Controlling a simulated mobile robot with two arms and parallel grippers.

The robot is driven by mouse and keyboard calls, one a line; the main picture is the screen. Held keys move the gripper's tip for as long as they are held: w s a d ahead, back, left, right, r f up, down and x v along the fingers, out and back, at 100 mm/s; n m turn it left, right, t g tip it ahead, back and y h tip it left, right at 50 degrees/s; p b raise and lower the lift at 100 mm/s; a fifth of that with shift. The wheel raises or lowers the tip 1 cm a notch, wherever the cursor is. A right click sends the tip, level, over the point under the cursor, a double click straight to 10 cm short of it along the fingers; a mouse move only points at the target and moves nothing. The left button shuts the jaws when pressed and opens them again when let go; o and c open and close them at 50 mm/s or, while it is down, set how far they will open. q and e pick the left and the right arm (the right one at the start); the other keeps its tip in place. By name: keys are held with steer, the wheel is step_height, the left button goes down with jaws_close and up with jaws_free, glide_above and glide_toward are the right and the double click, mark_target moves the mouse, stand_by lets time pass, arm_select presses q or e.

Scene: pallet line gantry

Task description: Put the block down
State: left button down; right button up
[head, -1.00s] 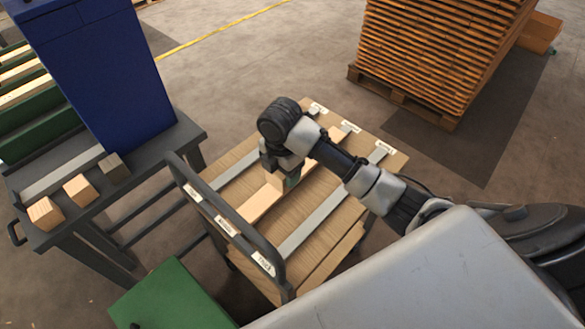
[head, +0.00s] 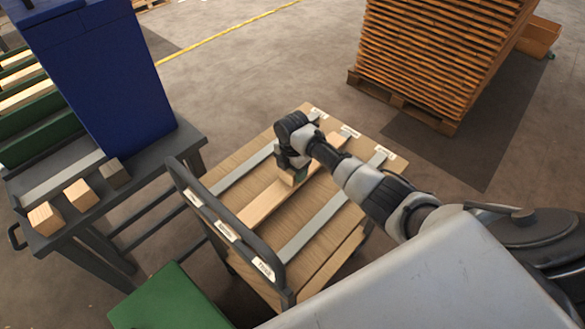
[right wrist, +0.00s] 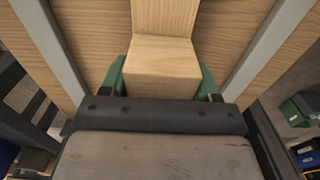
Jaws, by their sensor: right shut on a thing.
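My right gripper (head: 297,174) is over the wooden cart top (head: 240,167). In the right wrist view its green fingers (right wrist: 162,82) are shut on a pale wooden block (right wrist: 162,56), one finger on each side. In the head view the block (head: 287,178) shows only in part under the gripper. It is over or on a pale wooden strip (head: 262,206) running along the cart between two grey metal rails. The strip also shows beyond the block in the right wrist view (right wrist: 163,17). I cannot tell whether the block touches it. My left gripper is not in view.
At left, a dark bench (head: 130,205) carries several small blocks (head: 80,194) and a tall blue cabinet (head: 100,75). A green box (head: 165,300) is in front. Stacked pallets (head: 435,60) stand at back right.

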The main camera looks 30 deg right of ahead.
steer(key=shift+f, duration=0.15)
steer(key=o, duration=1)
steer(key=shift+r, duration=0.4)
step_height(320, 180, up, 12)
steer(key=shift+f, duration=0.25)
